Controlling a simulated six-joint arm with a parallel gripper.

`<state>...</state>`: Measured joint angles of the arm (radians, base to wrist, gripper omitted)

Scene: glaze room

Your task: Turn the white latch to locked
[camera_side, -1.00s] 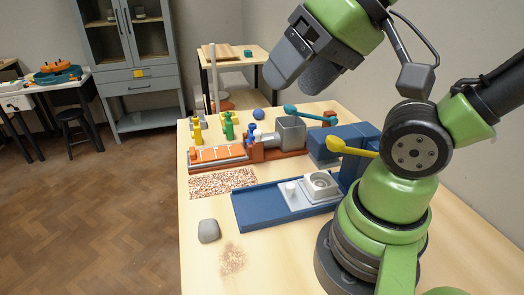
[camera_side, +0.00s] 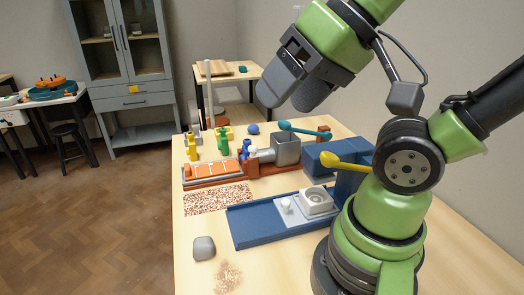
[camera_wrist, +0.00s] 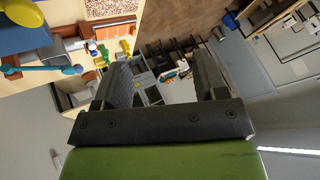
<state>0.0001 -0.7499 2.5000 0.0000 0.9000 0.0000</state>
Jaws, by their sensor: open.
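My gripper (camera_side: 290,104) is open and empty, held well above the back of the table in the side view. In the wrist view its two fingers (camera_wrist: 160,72) are apart with nothing between them. A small white piece (camera_side: 252,150) stands beside a blue part on the red-brown fixture (camera_side: 262,166). A white block with a round recess (camera_side: 317,200) and a white knob (camera_side: 286,205) sit on a pale plate in the blue tray (camera_side: 258,233). I cannot tell which white part is the latch, or how it is turned. The gripper touches none of them.
A grey box (camera_side: 285,150), a teal lever (camera_side: 303,130) and a yellow lever (camera_side: 343,163) stand at the back right. Green and yellow pieces (camera_side: 222,142) stand at the back left. A grey lump (camera_side: 204,247) lies at the front left. The front table is mostly clear.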

